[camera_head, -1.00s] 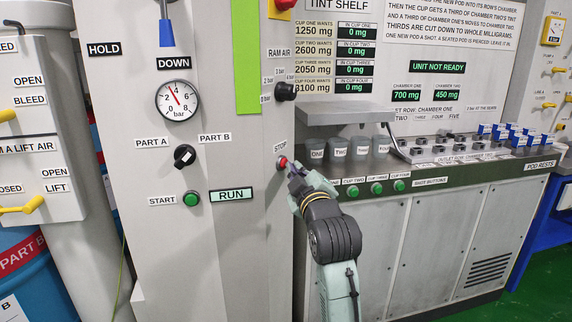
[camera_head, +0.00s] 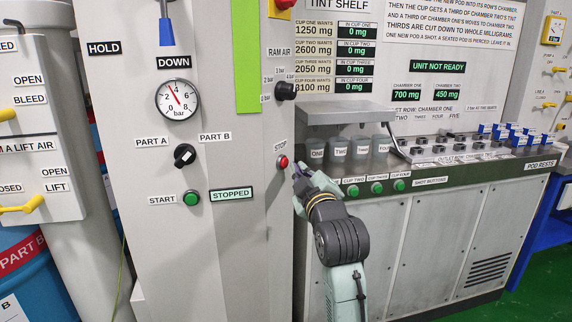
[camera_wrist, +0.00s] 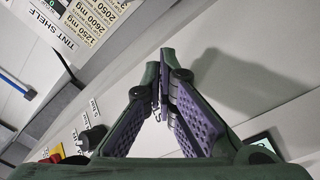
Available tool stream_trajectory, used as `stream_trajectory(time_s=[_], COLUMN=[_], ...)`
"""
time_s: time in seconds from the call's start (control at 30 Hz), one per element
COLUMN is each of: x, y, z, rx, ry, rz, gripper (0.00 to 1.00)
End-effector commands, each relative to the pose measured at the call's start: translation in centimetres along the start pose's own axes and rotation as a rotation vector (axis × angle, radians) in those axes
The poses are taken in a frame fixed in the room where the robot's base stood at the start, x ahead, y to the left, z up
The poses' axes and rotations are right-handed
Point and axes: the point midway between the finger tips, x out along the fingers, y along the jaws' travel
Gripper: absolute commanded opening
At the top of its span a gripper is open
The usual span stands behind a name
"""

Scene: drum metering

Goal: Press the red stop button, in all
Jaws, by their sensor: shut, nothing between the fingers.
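The red stop button (camera_head: 283,161) is on the right side of the grey machine column, under the STOP label (camera_head: 280,148). My gripper (camera_head: 297,167) is shut and empty, just right of the button. A small gap seems to show between fingertips and button in the head view. The status display (camera_head: 231,194) reads STOPPED. In the wrist view my closed fingers (camera_wrist: 162,58) point at the grey panel, and I cannot make out the stop button there.
The green start button (camera_head: 191,199) and a black part selector (camera_head: 184,155) are left of the stop button. The black ram air knob (camera_head: 285,90) is above. The tint bench with cups (camera_head: 338,149) and green shot buttons (camera_head: 376,188) lies close on the right.

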Motion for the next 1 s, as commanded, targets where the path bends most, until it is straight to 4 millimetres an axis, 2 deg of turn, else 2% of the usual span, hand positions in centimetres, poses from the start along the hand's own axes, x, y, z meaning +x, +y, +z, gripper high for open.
stream_trajectory(time_s=[0.37,0.8,1.0], x=[-0.3,-3.1,-3.6], y=[0.2,2.3,2.6], z=[0.2,2.4,2.6], rx=[0.001,0.001,0.0], ry=[-0.001,-0.001,-0.001], rz=[0.001,0.001,0.0], gripper=[0.0,0.0,0.0])
